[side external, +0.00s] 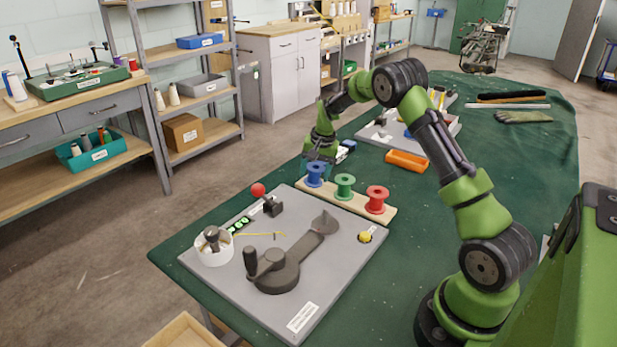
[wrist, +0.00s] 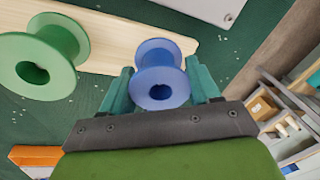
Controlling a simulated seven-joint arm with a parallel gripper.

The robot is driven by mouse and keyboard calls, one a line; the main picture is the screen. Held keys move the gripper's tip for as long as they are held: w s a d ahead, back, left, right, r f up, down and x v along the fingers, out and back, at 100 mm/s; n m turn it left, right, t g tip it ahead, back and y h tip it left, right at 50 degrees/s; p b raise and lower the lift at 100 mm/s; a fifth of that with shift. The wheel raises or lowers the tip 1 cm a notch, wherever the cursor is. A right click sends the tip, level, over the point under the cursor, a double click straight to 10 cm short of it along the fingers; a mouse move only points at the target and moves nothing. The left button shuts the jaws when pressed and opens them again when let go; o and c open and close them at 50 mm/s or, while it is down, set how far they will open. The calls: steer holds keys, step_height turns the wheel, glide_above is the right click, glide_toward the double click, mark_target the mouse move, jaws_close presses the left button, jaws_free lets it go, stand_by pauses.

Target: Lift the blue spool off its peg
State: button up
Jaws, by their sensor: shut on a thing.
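The blue spool (side external: 315,173) is at the left end of a wooden peg rack (side external: 350,203) in the side view. It also shows in the wrist view (wrist: 158,75), between the two teal fingers of my gripper (wrist: 160,85). The fingers are shut on it from both sides. In the side view my gripper (side external: 318,160) is low at the rack's left end, partly hiding the spool. The blue spool's peg is hidden, and I cannot tell how high the spool stands on it. The green spool (side external: 344,186) and red spool (side external: 377,199) stand upright on the same rack.
An orange block (side external: 407,160) lies behind the rack, near another grey board (side external: 375,133).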

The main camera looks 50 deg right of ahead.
mark_target(312, 165)
steer(key=shift+w+v, duration=0.25)
steer(key=shift+v, duration=0.95)
steer(key=shift+w+v, duration=0.25)
steer(key=shift+v, duration=0.95)
steer(key=shift+w+v, duration=0.25)
steer(key=shift+v, duration=0.95)
